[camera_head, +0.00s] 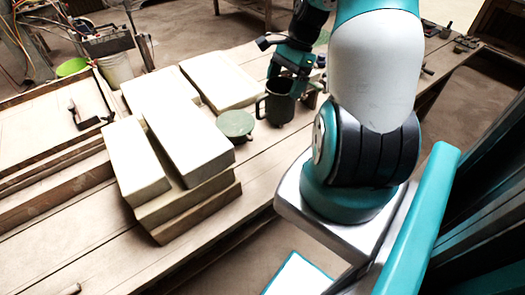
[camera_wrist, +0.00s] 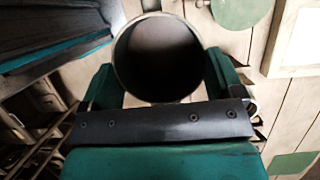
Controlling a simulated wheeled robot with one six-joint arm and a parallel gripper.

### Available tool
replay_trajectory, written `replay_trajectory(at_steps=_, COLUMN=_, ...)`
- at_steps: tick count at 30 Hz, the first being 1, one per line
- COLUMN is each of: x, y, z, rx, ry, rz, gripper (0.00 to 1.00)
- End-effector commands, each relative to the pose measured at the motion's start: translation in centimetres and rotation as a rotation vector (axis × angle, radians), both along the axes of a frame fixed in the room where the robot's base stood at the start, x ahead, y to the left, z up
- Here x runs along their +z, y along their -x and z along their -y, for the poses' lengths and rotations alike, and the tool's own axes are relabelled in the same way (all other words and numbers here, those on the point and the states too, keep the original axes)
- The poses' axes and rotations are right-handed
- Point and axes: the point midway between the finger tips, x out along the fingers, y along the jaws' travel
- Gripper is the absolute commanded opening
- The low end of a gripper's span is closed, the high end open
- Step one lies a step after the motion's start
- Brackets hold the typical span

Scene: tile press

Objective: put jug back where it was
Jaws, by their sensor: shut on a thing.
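The jug (camera_head: 279,103) is a dark green-grey cup with a side handle, seen in the head view at the middle of the wooden table. In the wrist view the open mouth of the jug (camera_wrist: 158,58) faces the camera and its inside looks empty. My gripper (camera_head: 291,84) is around the jug, with one finger on each side; in the wrist view my gripper (camera_wrist: 163,80) is shut on it. The jug looks upright. I cannot tell whether its base touches the table.
A round green disc (camera_head: 235,123) lies just left of the jug; pale blocks (camera_head: 187,137) are stacked further left, with another pale block (camera_head: 219,82) behind. A green square (camera_wrist: 292,163) lies on the table (camera_head: 285,146). Planks in front of the jug are clear.

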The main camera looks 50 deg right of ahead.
Motion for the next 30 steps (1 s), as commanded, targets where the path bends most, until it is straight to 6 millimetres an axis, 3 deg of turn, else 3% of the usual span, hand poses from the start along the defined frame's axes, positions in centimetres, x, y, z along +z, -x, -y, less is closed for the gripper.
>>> replay_trajectory(at_steps=5, x=-1.5, y=-0.1, z=-0.2, rx=0.003, ry=-0.005, rz=-0.002, gripper=0.06)
replay_trajectory(at_steps=21, x=-14.4, y=-0.3, z=-0.6, rx=0.011, ry=-0.003, rz=-0.001, gripper=0.06)
replay_trajectory(at_steps=30, x=-17.3, y=-0.2, z=-0.4, rx=0.007, ry=-0.003, rz=-0.002, gripper=0.06)
